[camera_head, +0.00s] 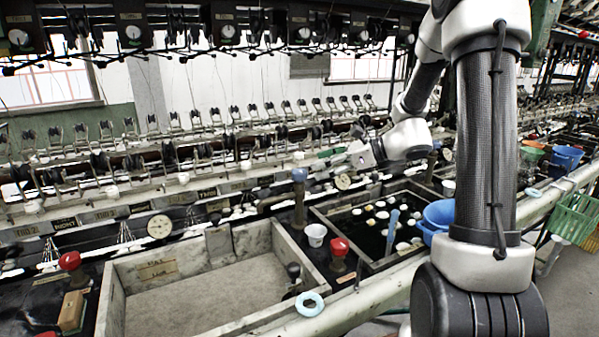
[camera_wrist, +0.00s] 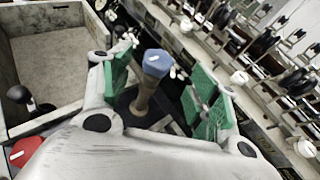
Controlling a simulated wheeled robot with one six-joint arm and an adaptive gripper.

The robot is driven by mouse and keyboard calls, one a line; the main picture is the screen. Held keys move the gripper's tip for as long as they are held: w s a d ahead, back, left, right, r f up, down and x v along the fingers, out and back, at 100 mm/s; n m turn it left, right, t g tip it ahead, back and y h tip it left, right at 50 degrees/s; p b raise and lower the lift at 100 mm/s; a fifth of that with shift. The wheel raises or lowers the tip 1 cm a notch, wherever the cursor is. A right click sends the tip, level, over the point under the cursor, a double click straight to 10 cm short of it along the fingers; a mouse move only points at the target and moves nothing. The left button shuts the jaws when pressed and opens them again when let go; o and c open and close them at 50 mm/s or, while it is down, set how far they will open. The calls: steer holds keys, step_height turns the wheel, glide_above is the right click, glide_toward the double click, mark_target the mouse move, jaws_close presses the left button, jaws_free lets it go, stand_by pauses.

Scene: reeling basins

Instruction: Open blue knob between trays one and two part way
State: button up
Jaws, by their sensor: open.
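The blue knob (camera_head: 299,174) tops an upright brown post between the empty stone tray (camera_head: 112,305) and the dark water tray with pale floating pieces (camera_head: 330,208). My gripper (camera_head: 318,162) is beside the knob, just to its right in the head view. In the wrist view, the blue knob (camera_wrist: 157,62) and its post show in the gap between the green pads of my gripper (camera_wrist: 162,78). The gripper is open, and the pads look apart from the knob.
A red knob (camera_head: 339,247), a black knob (camera_head: 293,271) and a white cup (camera_head: 316,235) stand near the post. A blue bowl (camera_head: 438,218) sits at the right tray's edge. Rows of reeling fittings and a round gauge (camera_head: 343,181) lie behind.

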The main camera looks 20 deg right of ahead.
mark_target(300, 171)
steer(key=x, duration=0.7)
steer(key=shift+w+a+f, duration=0.2)
steer(key=shift+a, duration=0.1)
steer(key=c, duration=1)
